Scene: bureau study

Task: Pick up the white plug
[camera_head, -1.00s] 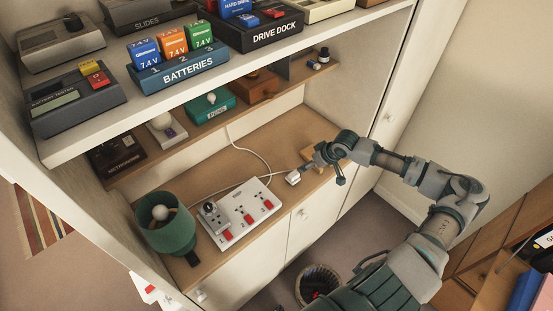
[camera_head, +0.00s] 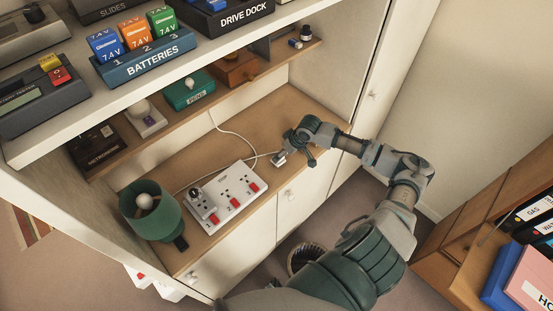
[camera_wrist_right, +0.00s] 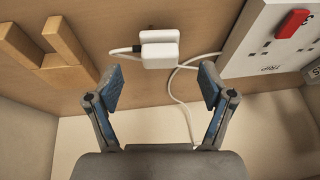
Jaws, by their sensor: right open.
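The white plug (camera_wrist_right: 160,52) lies on the wooden shelf with its cable trailing away. It also shows small in the head view (camera_head: 279,159), at the tip of my right gripper (camera_head: 288,154). In the wrist view my right gripper (camera_wrist_right: 161,84) has its two blue-padded fingers spread wide. The plug appears just beyond the gap between the fingertips, and nothing is between the pads. A dark piece sits at the plug's left side. My left gripper is not in view.
A white power strip (camera_head: 240,183) with red switches lies to the left of the plug, with a dark-topped plug in one socket. A green lamp (camera_head: 151,221) stands further left. A wooden block stand (camera_wrist_right: 58,45) is close to my gripper's left finger in the wrist view.

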